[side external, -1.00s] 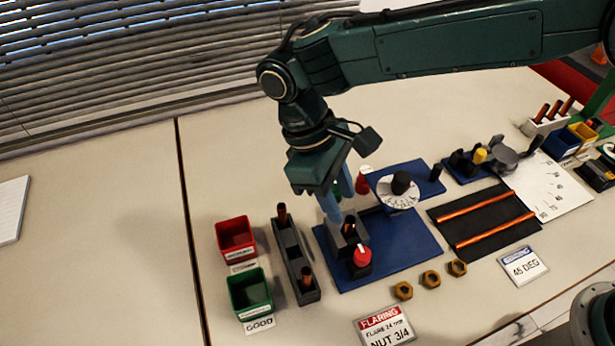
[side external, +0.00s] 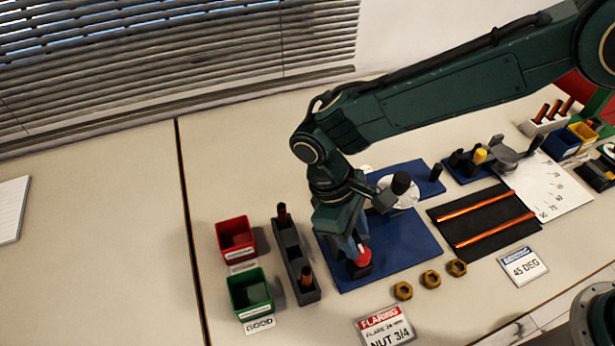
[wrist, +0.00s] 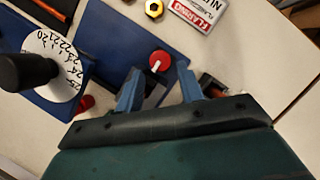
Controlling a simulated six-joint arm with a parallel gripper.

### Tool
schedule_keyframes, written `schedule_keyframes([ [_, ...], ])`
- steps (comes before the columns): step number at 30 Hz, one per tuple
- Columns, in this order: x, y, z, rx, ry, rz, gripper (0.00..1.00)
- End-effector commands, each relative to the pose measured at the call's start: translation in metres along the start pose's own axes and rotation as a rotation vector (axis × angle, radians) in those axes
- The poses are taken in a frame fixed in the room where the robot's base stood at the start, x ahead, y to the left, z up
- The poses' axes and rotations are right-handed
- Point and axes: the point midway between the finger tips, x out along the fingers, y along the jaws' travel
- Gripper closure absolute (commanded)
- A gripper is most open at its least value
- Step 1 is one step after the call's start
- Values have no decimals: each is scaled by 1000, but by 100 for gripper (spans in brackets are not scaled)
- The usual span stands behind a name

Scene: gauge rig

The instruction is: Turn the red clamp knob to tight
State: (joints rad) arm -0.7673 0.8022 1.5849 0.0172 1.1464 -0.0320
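The red clamp knob (side external: 363,257) sits on a dark block at the front of the blue flaring base plate (side external: 410,245). In the wrist view the knob (wrist: 159,60) shows as a red disc with a short white mark, lying just past my fingertips. My gripper (side external: 356,248) is low over the knob's back-left side; its blue fingers (wrist: 160,84) stand apart with nothing between their tips. Whether a finger touches the knob cannot be told. My gripper hides the clamp block behind the knob in the side view.
A white numbered dial with a black knob (side external: 401,183) stands behind on another blue plate. A grey rack with copper tubes (side external: 293,260) is close on the left, beside red (side external: 235,235) and green (side external: 250,292) bins. Brass nuts (side external: 431,279) and a flaring sign (side external: 385,328) lie in front.

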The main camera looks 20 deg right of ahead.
Motion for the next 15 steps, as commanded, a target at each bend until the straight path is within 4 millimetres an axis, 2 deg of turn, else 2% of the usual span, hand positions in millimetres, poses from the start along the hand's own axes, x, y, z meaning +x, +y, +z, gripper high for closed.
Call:
schedule_keyframes([
  [6, 28, 0, 1, 0, -3, 0, 62],
  [15, 42, 0, 0, 0, -1, 0, 62],
])
